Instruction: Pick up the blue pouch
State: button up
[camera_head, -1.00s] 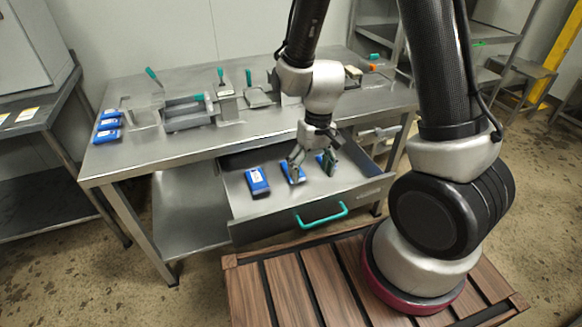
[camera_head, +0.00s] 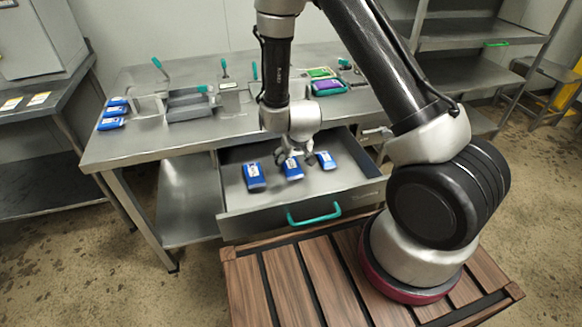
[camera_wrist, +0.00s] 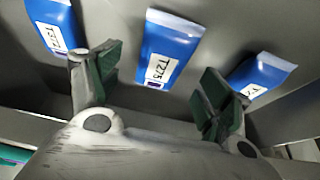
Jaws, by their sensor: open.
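Three blue pouches with white labels lie in the open drawer (camera_head: 232,206): a left pouch (camera_head: 254,178), a middle pouch (camera_head: 292,171) and a right pouch (camera_head: 326,160). My gripper (camera_head: 290,160) is open and empty, just over the middle pouch. In the wrist view, the middle pouch, labelled T275 (camera_wrist: 172,36), shows beyond the gap between my two green-padded fingers (camera_wrist: 160,85). The left pouch (camera_wrist: 52,22) and right pouch (camera_wrist: 264,72) lie outside the fingers. I cannot tell whether the fingertips touch anything.
The steel table (camera_head: 150,147) above the drawer holds more blue pouches (camera_head: 112,114) at its left end, grey trays (camera_head: 190,104), and a purple packet (camera_head: 327,86) at the back right. The drawer's teal handle (camera_head: 314,216) faces the front. Bare drawer floor surrounds the pouches.

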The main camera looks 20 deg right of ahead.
aim_at(291, 164)
jog(key=shift+x, duration=1.55)
jog(key=c, duration=1.2)
jog(key=shift+o, duration=0.2)
jog(key=shift+r, duration=0.1)
